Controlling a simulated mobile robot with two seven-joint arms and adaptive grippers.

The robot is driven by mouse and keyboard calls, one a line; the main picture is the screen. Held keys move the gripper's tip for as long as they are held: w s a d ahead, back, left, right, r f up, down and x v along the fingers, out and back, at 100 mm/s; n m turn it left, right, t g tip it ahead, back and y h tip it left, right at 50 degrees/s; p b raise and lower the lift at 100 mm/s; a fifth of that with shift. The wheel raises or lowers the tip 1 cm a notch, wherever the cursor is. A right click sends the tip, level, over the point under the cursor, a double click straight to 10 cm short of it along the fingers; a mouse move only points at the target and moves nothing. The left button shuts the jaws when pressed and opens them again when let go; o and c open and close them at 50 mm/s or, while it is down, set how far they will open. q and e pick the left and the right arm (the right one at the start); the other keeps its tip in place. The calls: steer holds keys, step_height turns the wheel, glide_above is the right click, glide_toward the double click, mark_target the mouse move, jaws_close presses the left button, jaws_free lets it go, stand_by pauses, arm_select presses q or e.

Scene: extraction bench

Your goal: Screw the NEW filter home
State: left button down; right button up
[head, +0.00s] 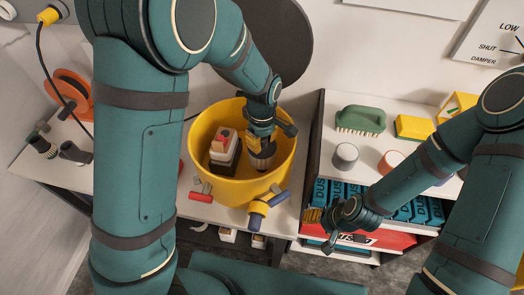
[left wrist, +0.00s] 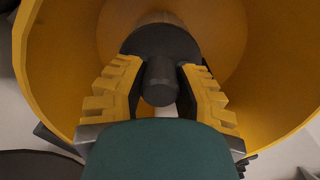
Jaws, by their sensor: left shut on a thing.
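My left gripper (head: 260,138) is inside the yellow drum (head: 213,182), right of its middle. It is shut on a filter (head: 262,161) with a dark cap and a paler ribbed body. In the left wrist view the yellow ribbed fingers (left wrist: 160,95) stand on both sides of the dark knob on the filter's cap (left wrist: 160,45). The filter's lower end and whatever it rests on are hidden. Whether it is a new one I cannot tell. My right gripper (head: 316,216) hangs before the shelf, apart from the drum; its fingertips are too small to read.
A white, black and red unit (head: 223,150) stands inside the drum, left of the filter. A red-handled latch (head: 200,192) and a blue-and-yellow fitting (head: 260,207) are at its front.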

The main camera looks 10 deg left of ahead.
arm_select(q)
steer(key=m, duration=0.5)
steer(key=shift+m, duration=0.4)
steer(key=m, duration=0.4)
steer(key=shift+m+p, duration=0.3)
steer(key=shift+m, duration=0.1)
steer(key=m, duration=0.4)
steer(key=shift+m+p, duration=0.3)
steer(key=shift+p, duration=0.05)
steer(key=m+p, duration=0.1)
steer(key=m, duration=0.3)
steer(key=shift+f+m, duration=0.1)
steer(key=shift+m, duration=0.5)
steer(key=c, duration=0.8)
jaws_free()
steer(key=shift+o, duration=0.2)
